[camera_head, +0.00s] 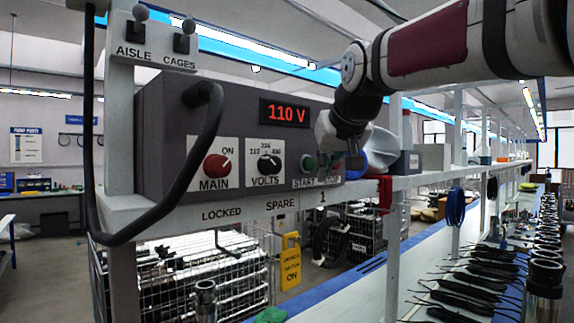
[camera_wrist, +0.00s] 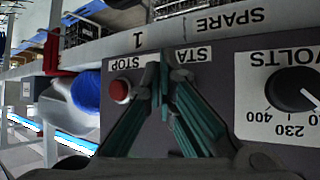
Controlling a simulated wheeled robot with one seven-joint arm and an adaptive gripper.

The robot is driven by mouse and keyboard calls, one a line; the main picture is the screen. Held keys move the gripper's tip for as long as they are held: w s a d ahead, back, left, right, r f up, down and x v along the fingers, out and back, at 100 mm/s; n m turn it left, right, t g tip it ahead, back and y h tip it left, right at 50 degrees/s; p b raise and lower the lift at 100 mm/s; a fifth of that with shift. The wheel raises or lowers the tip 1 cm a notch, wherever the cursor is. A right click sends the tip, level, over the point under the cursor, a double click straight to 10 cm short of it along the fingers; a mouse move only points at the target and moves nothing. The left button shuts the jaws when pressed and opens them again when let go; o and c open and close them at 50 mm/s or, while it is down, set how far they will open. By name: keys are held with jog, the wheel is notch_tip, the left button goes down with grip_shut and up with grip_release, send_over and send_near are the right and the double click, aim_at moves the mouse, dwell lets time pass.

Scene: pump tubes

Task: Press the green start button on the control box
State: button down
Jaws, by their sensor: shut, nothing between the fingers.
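The dark grey control box (camera_head: 165,130) sits on a shelf in the head view. Its green start button (camera_head: 309,163) shows above the START label, left of my gripper (camera_head: 338,160). In the wrist view, which is upside down, my gripper (camera_wrist: 166,68) has its green-padded fingers shut and empty in front of the box face. The fingers cover part of the START label (camera_wrist: 190,55) and hide the green button. The red stop button (camera_wrist: 121,91) is left of the fingers there. I cannot tell whether the fingertips touch the start button.
The box has a red MAIN knob (camera_head: 217,165), a black VOLTS dial (camera_head: 269,162) and a lit display (camera_head: 285,113) reading 110 V. A black cable (camera_head: 205,165) loops across its left side. A blue and white rounded object (camera_wrist: 78,100) lies beside the stop button.

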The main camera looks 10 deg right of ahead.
jog(key=s+d, duration=0.2)
jog(key=s, duration=0.2)
jog(key=shift+s+d+p, duration=0.1)
jog(key=shift+d+p, duration=0.25)
jog(key=shift+d, duration=0.05)
dwell(0.7)
jog(key=s+f+g, duration=0.5)
jog(key=s+f, duration=2.1)
jog(key=s, duration=0.2)
jog(key=shift+s+a+f+m+g+h, duration=0.2)
jog(key=shift+s+f+m+g+h, duration=0.1)
jog(key=shift+s+m, duration=0.1)
jog(key=shift+r, duration=0.1)
